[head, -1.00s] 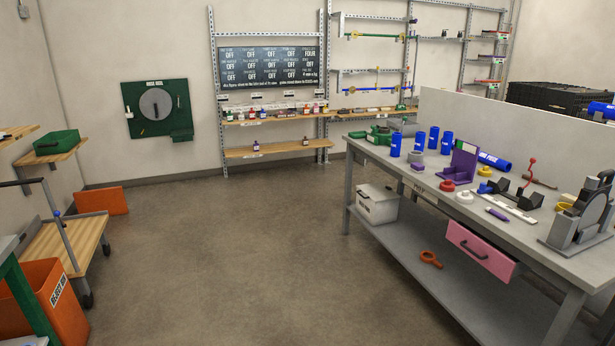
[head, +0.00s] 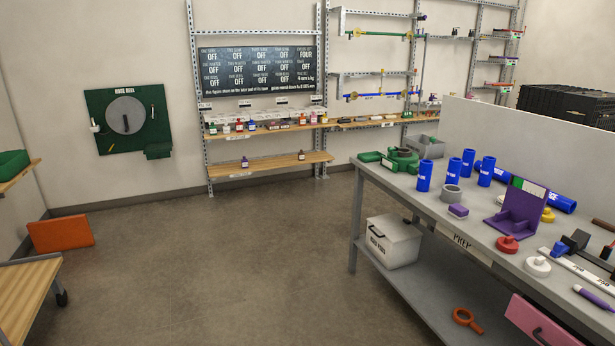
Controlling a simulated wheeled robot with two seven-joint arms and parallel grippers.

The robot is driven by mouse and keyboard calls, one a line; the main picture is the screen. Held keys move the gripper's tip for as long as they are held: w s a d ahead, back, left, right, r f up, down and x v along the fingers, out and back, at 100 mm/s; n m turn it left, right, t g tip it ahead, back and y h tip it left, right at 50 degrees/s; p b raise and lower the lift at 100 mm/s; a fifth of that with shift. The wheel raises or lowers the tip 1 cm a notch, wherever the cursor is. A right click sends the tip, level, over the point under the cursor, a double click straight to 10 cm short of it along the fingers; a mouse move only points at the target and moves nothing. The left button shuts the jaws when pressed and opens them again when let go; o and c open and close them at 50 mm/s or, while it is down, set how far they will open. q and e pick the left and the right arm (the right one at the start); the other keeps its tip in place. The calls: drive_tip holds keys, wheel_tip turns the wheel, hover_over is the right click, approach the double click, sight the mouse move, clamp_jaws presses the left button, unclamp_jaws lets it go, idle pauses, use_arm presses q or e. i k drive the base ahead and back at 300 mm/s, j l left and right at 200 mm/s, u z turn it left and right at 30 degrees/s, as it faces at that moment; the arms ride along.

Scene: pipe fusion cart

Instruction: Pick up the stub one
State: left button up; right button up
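Several blue pipe stubs stand upright on the grey prep bench (head: 415,195) at the right. The front left stub (head: 424,175) is nearest the bench's left edge. Another stub (head: 454,171) stands just right of it, with a third (head: 468,163) behind and a further stub (head: 486,172) to the right. They carry white lettering too small to read, so I cannot tell which is stub one. Neither of my grippers is in view.
A grey ring (head: 451,194), a purple block (head: 458,211), a purple bracket (head: 516,213) and a green clamp-like tool (head: 402,159) share the bench. A white box (head: 392,241) sits on the lower shelf. The floor (head: 210,270) left of the bench is clear.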

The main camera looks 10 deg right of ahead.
sight(424, 176)
drive_tip(key=i+z, duration=0.15)
drive_tip(key=i, duration=0.25)
drive_tip(key=i+j+z, duration=0.15)
drive_tip(key=i, duration=0.3)
drive_tip(key=i+j+z, duration=0.15)
drive_tip(key=i, duration=0.25)
drive_tip(key=i+j+z, duration=0.1)
drive_tip(key=i, duration=0.3)
drive_tip(key=i+j+z, duration=0.2)
drive_tip(key=z, duration=0.25)
drive_tip(key=i+j+z, duration=0.35)
drive_tip(key=z, duration=0.15)
drive_tip(key=i+j+z, duration=0.25)
drive_tip(key=j+z, duration=0.2)
drive_tip(key=i+j+z, duration=0.15)
drive_tip(key=j+z, duration=0.3)
drive_tip(key=l, duration=0.1)
